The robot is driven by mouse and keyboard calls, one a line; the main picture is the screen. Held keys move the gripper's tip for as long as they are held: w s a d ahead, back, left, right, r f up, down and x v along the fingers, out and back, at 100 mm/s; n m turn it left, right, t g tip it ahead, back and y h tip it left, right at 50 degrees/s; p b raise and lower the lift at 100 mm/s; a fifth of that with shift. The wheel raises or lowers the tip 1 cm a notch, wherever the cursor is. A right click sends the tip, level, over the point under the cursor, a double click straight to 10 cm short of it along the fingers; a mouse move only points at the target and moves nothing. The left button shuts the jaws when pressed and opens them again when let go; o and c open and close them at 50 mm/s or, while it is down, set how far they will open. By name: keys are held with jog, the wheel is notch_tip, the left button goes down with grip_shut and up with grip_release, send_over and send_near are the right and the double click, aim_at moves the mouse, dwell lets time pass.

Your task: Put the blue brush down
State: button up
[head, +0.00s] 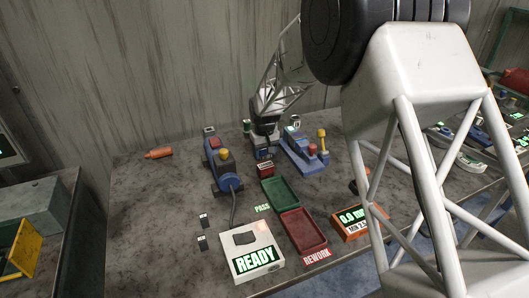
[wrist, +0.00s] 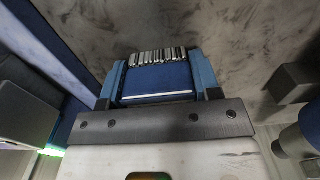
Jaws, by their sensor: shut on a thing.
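In the wrist view the blue brush (wrist: 158,82) sits between the two blue fingers of my gripper (wrist: 157,66). A row of pale bristles shows along its far edge. The fingers touch it on both sides, so my gripper is shut on it. Grey mottled tabletop (wrist: 225,40) shows beyond the bristles. In the head view my gripper (head: 263,150) points down at the back of the table, between two blue machines. The brush is too small and too covered there to make out clearly. I cannot tell whether it touches the table.
Blue machines stand left (head: 222,170) and right (head: 304,152) of my gripper. In front are a small red box (head: 265,169), a green tray (head: 280,194), a red tray (head: 303,231), an orange gauge (head: 360,223) and a READY box (head: 252,252). The table's left side is mostly clear.

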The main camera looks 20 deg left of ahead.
jog(key=o, duration=0.9)
jog(key=shift+s+d+f, duration=0.15)
jog(key=shift+s+f, duration=0.05)
jog(key=shift+f, duration=0.65)
jog(key=shift+c, duration=0.2)
jog(key=shift+o, duration=1.2)
jog(key=shift+f, duration=0.1)
jog(key=shift+s, duration=0.1)
jog(key=shift+s+a+r, duration=0.1)
jog(key=shift+a+r, duration=0.1)
jog(key=shift+r, duration=0.5)
jog(key=r, duration=1.2)
jog(key=shift+w+d+r, duration=0.1)
jog(key=shift+w+r, duration=0.25)
jog(key=shift+r, duration=0.05)
